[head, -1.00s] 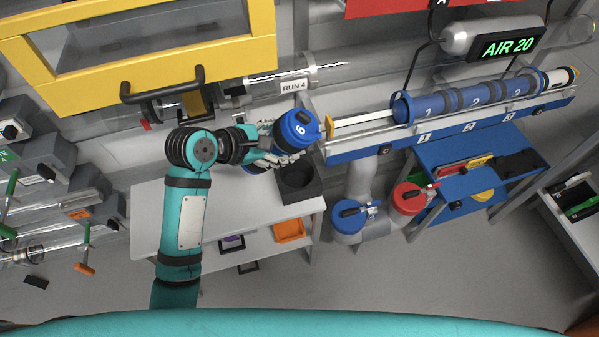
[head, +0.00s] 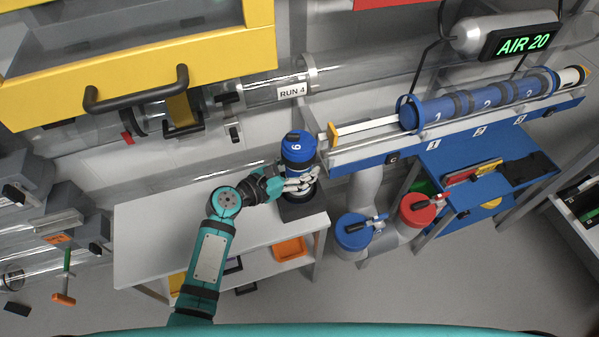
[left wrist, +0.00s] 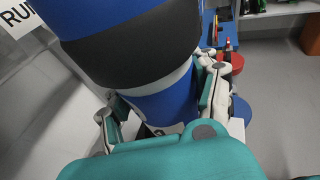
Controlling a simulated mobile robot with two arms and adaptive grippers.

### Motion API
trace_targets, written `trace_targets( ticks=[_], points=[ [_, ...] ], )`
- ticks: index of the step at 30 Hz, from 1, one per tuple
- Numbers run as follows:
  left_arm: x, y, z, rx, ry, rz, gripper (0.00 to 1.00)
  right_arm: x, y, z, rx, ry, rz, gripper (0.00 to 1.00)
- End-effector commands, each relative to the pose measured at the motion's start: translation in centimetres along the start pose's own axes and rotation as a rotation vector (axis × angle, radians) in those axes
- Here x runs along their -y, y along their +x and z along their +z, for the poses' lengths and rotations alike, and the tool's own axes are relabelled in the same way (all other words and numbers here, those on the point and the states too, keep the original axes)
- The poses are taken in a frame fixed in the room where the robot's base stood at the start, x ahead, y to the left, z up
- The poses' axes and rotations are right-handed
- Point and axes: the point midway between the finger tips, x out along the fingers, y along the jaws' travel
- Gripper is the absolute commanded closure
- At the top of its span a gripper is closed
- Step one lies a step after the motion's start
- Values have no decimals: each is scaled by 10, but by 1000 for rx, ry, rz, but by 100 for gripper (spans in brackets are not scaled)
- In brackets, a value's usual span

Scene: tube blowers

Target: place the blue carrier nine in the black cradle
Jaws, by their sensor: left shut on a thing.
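The blue carrier (head: 298,151) has a dark band and a white digit that reads as a six or a nine. It stands about upright over the black cradle (head: 298,210) on the white bench. My left gripper (head: 300,184) is shut around its lower part, and the fingers hide where carrier and cradle meet. I cannot tell whether it rests in the cradle. In the left wrist view the carrier (left wrist: 160,105) fills the space between the fingers of my left gripper (left wrist: 160,125); the cradle is hidden there. My right gripper is not in view.
The white bench (head: 150,235) is clear left of the cradle. A blue rack (head: 375,160) with several numbered blue carriers (head: 435,113) runs just to the right. A yellow-framed cabinet (head: 140,65) hangs at upper left. Blue and red capped pipes (head: 353,232) stand right of the bench.

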Motion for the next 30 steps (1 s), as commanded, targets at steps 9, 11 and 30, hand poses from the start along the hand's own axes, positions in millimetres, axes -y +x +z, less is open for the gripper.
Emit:
trace_targets(
  ticks=[9,11,30],
  points=[
    [0,5,-18,-1,2,0,82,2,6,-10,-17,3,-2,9],
    [0,4,-19,-4,2,-1,39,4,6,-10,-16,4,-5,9],
    [0,-12,-18,-2,3,2,14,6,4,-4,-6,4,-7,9]
  ],
)
